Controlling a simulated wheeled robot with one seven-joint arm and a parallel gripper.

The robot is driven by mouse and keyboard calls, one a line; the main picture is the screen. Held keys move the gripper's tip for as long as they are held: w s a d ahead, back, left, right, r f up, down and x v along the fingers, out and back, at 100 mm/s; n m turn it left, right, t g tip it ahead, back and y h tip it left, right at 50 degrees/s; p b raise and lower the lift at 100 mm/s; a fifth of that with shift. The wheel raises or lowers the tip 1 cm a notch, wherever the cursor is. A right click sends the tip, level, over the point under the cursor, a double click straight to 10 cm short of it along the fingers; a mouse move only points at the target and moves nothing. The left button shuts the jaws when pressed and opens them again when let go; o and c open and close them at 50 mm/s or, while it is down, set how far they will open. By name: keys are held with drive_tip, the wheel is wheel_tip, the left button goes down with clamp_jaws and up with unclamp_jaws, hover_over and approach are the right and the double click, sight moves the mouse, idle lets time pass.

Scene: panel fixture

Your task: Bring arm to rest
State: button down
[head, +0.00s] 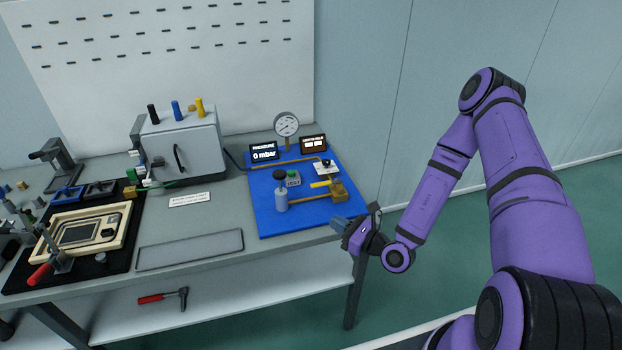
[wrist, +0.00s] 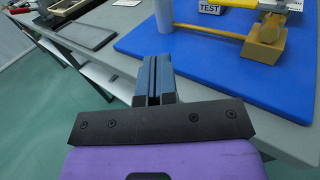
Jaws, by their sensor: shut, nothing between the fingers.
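My purple arm reaches in from the right in the head view. My gripper (head: 340,224) is at the right front edge of the workbench (head: 215,262), close to the corner of the blue mat (head: 262,218). In the wrist view my gripper (wrist: 152,70) has its two blue-grey fingers together with nothing between them. The mat (wrist: 225,70) lies beyond and to the right of the fingers there. I cannot tell the exact height of the fingertips over the bench edge.
The floor (head: 410,270) right of the bench is clear.

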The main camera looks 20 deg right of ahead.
drive_tip(key=s+a+r+n+g+y, duration=0.2)
drive_tip(key=s+r+n+g, duration=0.2)
drive_tip(key=r+n+g, duration=0.65)
drive_tip(key=s+a+r+n+g+y, duration=0.25)
drive_tip(key=s+r+n+g, duration=0.2)
drive_tip(key=r+n, duration=0.6)
drive_tip(key=s+d+r+n+t+h, duration=0.2)
drive_tip(key=s+d+r+h, duration=0.2)
drive_tip(key=r, duration=0.3)
drive_tip(key=s+d+r+n+t+h, duration=0.2)
drive_tip(key=s+d+r+n+h, duration=0.1)
drive_tip(key=s+r+h, duration=0.3)
drive_tip(key=s+d+r+n+t+h, duration=0.2)
drive_tip(key=s+d+r+h, duration=0.3)
drive_tip(key=r, duration=0.4)
drive_tip(key=shift+s+r, duration=0.25)
drive_tip(key=shift+s, duration=0.2)
